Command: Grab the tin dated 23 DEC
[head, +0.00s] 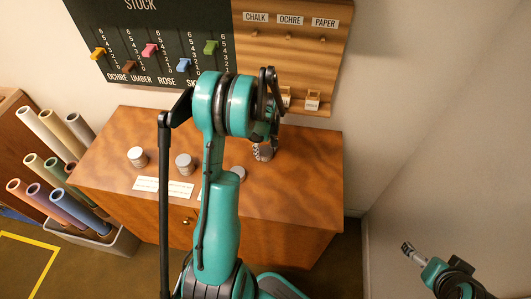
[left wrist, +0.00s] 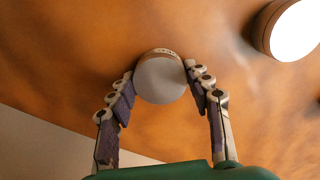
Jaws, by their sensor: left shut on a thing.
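My left gripper (head: 264,148) is at the right part of the wooden cabinet top, partly hidden behind its own wrist. In the left wrist view its two fingers (left wrist: 161,78) close around a round tin (left wrist: 160,82) with a pale lid and touch both its sides. Small marks show on the tin's side, too small to read as a date. Other tins stand to the left in the head view: one at far left (head: 137,157), one beside it (head: 184,164), and one partly behind my arm (head: 238,173). My right gripper (head: 407,248) is low at the right, away from the cabinet.
The wooden cabinet (head: 305,190) has white cards (head: 146,184) near its front edge. Another tin (left wrist: 293,30) is at the upper right of the left wrist view. A stock board (head: 140,45) and hook board (head: 285,65) hang behind. Coloured rolls (head: 75,207) stand at left.

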